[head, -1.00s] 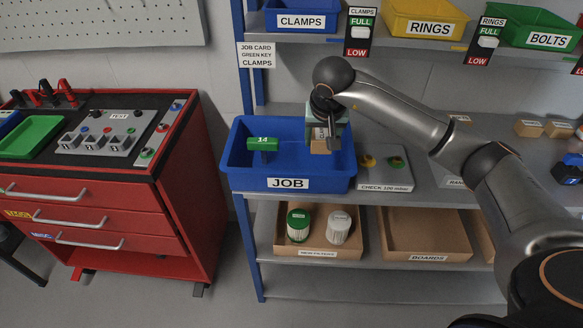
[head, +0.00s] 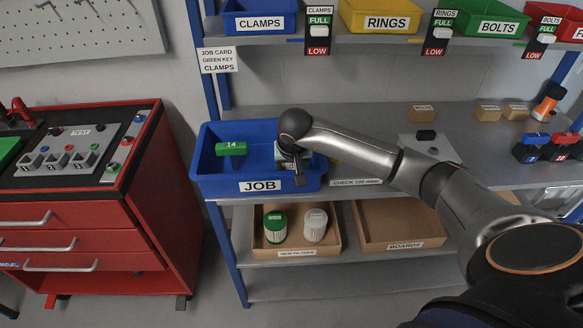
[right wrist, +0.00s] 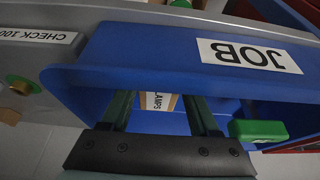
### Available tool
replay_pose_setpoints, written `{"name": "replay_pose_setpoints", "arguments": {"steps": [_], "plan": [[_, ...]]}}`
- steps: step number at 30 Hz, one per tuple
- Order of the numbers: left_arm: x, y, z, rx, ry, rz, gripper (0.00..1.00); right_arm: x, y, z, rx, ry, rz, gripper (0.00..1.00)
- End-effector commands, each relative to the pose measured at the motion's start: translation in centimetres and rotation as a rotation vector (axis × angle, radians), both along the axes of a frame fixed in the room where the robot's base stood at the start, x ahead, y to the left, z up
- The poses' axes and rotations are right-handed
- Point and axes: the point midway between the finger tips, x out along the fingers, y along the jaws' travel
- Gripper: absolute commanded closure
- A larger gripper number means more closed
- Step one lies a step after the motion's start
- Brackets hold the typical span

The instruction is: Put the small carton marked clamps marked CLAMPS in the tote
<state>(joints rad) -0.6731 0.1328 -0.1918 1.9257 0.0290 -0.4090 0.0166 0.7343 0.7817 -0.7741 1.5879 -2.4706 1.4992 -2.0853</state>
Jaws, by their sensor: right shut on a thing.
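The blue JOB tote (head: 222,183) stands on the shelf at centre left in the head view; its wall (right wrist: 140,55) fills much of the right wrist view. My right gripper (right wrist: 158,102) is shut on the small tan CLAMPS carton (right wrist: 158,101), whose label shows partly between the fingers. The gripper reaches down into the tote's right part. In the head view my wrist and arm hide the carton and fingertips. I cannot tell whether the carton touches the tote floor. My left gripper is not in view.
A green block marked 14 (head: 231,148) lies in the tote's left part. The CHECK plate (head: 357,182) sits right of the tote. Small cartons (head: 487,113) stand farther right. Bins, including blue CLAMPS (head: 260,22), line the upper shelf. A red cabinet (head: 90,215) stands left.

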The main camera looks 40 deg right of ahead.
Motion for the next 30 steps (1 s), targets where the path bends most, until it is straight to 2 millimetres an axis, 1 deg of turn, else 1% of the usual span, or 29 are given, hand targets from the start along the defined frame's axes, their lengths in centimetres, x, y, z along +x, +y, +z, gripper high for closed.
{"name": "replay_pose_setpoints", "arguments": {"steps": [4,5,12,19,23,26,30], "plan": [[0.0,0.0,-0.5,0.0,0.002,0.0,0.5,0.0,0.0,-0.5,-0.001,-0.001,0.0,0.96],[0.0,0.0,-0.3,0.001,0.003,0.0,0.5,0.0,0.0,-0.3,0.0,0.0,0.0,0.35],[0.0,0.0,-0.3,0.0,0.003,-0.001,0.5,0.0,0.0,-0.3,0.0,0.001,0.0,0.08],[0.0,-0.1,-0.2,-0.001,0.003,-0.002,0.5,0.0,0.0,-0.2,0.0,0.0,0.0,0.08],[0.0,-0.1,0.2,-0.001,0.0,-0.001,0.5,0.0,0.1,0.5,0.0,-0.001,0.0,0.08],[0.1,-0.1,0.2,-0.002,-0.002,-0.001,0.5,-0.5,0.3,1.9,-0.001,-0.005,0.001,0.08],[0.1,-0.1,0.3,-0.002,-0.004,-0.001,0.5,-1.4,0.9,4.8,-0.001,-0.006,0.002,0.08]]}}
